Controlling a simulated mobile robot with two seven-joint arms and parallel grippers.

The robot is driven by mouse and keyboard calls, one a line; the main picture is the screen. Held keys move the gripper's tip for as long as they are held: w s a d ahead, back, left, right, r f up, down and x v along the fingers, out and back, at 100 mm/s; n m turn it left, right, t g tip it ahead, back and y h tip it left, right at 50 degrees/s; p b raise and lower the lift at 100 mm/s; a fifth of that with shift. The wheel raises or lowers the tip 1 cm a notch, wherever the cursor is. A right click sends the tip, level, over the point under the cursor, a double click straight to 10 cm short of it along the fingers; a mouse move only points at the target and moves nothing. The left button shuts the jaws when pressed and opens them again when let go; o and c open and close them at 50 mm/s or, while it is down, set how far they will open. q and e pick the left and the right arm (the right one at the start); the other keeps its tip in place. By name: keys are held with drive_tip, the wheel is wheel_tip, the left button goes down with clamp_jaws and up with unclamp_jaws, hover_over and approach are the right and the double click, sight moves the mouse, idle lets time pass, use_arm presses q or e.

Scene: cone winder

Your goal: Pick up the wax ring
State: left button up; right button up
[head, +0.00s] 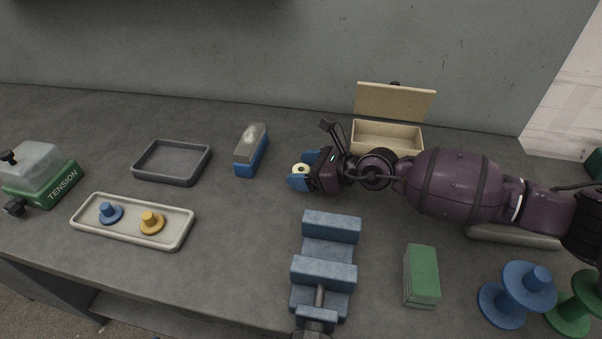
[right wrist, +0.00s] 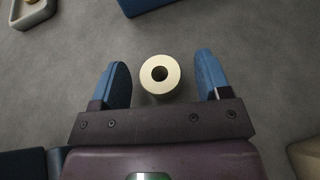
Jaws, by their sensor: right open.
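The wax ring (right wrist: 160,75) is a small cream ring with a dark hole. In the right wrist view it lies between the two blue fingers of my right gripper (right wrist: 162,78), with a gap on each side. In the head view the ring (head: 301,168) shows at the fingers of my right gripper (head: 299,170), which is open. The arm comes in from the right. The ring's underside is hidden. My left gripper is not in view.
A blue vise (head: 328,225) stands in front, a blue block with a clear top (head: 250,150) to the left. An open wooden box (head: 388,136) is behind. A dark tray (head: 172,162), a pale tray (head: 180,236) and a green block (head: 421,276) lie around. Bare bench separates them.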

drive_tip(key=shift+w+a+f, duration=0.15)
drive_tip(key=shift+a+f, duration=0.05)
drive_tip(key=shift+a, duration=0.15)
drive_tip(key=c, duration=1)
drive_tip(key=shift+r, duration=0.1)
